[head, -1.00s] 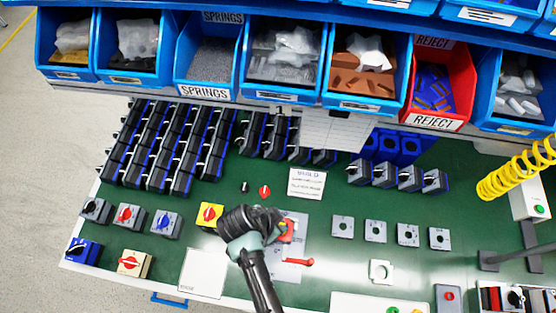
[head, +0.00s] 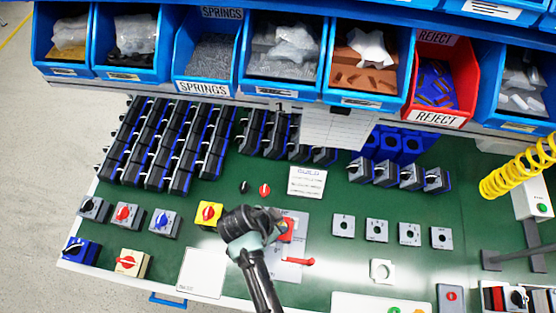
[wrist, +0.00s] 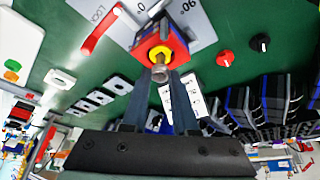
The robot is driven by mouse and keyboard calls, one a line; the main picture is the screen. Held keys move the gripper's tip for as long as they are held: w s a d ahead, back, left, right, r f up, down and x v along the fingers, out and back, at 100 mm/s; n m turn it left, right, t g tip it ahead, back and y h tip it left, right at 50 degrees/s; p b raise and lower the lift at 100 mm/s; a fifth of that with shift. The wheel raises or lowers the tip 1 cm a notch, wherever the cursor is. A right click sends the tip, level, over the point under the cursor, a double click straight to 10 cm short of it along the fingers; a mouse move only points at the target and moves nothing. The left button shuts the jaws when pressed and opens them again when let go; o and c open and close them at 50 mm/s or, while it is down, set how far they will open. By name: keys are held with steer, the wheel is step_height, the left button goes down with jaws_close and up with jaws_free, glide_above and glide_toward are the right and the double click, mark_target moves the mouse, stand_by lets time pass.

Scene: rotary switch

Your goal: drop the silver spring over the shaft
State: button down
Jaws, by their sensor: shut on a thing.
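A red switch block (wrist: 150,38) with a yellow ring (wrist: 166,45) around its middle sits on a grey fixture plate in the wrist view. Its red side shows just right of my gripper in the head view (head: 288,231). My gripper (wrist: 161,75) is shut on a small silver piece, which looks like the spring (wrist: 160,73), held between the fingertips. The spring appears in front of the block's centre. The shaft is mostly hidden behind it, so I cannot tell whether the spring is around the shaft or above it. In the head view my gripper (head: 276,218) covers most of the block.
A red lever (head: 300,262) lies on the fixture plate. A red knob (head: 265,190) and a black knob (head: 245,187) lie behind. Grey plates (head: 376,230) stand to the right, a yellow switch (head: 208,214) to the left. The springs bin (head: 204,88) is at the back.

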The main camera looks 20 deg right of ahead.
steer(key=shift+f+b, duration=0.3)
steer(key=shift+f, duration=0.15)
steer(key=c, duration=0.6)
jaws_free()
steer(key=shift+r, duration=0.15)
steer(key=b+v, duration=0.1)
steer(key=v, duration=1.2)
steer(key=w+a+r+n+t+y, duration=0.15)
steer(key=w+r+n+t, duration=0.4)
steer(key=w+r, duration=0.75)
steer(key=w+a+r+n+t, duration=0.1)
steer(key=w+r+t, duration=0.25)
steer(key=r, duration=0.55)
steer(key=w+a+r+n+t, duration=0.1)
steer(key=w+r+n+t, duration=0.15)
steer(key=r+t, duration=0.4)
step_height(320, 180, up, 21)
steer(key=s+a+n+t+y+b, duration=0.1)
steer(key=s+n+t+y, duration=0.15)
steer(key=t, duration=0.25)
steer(key=s+r+n+t, duration=0.4)
steer(key=s+r+t, duration=0.2)
steer(key=s+r, duration=0.3)
step_height(320, 180, up, 5)
steer(key=shift+s+a+f, duration=0.1)
steer(key=shift+s+a, duration=0.2)
steer(key=shift+s, duration=0.05)
